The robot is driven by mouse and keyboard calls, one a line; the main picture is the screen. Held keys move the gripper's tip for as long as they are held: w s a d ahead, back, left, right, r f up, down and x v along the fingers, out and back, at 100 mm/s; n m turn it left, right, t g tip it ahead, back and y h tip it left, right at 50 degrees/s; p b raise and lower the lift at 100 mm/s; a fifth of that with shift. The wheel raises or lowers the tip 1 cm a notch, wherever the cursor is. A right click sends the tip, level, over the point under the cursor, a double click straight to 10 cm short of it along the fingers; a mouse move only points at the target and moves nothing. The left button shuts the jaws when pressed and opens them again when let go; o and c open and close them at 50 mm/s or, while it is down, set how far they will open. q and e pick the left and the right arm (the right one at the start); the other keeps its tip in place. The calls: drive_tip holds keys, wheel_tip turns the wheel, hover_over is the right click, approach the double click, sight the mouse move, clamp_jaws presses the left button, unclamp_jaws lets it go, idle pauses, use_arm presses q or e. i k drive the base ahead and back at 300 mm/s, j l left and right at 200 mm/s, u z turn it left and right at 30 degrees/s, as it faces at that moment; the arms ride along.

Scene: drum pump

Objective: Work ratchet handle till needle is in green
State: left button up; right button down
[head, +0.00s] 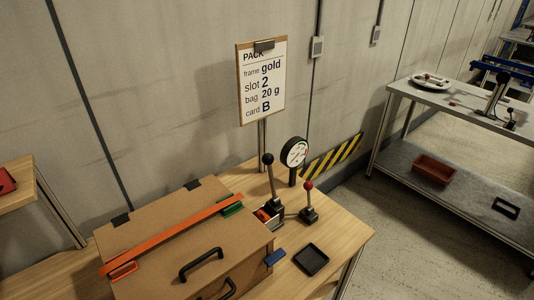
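In the head view a ratchet handle (271,180) with a black ball knob stands nearly upright on its base at the back right of the wooden table. Behind it a round white gauge (294,153) is mounted on a short post. The gauge face is too small to tell the needle position clearly; some red and dark marks show. A second lever (308,203) with a red ball knob stands to the right on a dark base. Neither of my grippers shows in this view.
A large brown box (185,240) with an orange bar (170,236) across its lid fills the table's left. A black tray (310,259) and a blue object (274,257) lie at the front right. A sign board (262,82) stands behind. A metal bench (455,110) is at the right.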

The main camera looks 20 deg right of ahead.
sight(268, 159)
drive_tip(key=k+l, duration=0.15)
drive_tip(key=l, duration=0.25)
drive_tip(key=k+l+z, duration=0.15)
drive_tip(key=l, duration=0.25)
drive_tip(key=k+l, duration=0.1)
drive_tip(key=l, duration=0.3)
drive_tip(key=k+l+z, duration=0.15)
drive_tip(key=l, duration=0.25)
drive_tip(key=k+l, duration=0.1)
drive_tip(key=l, duration=0.3)
drive_tip(key=z, duration=0.05)
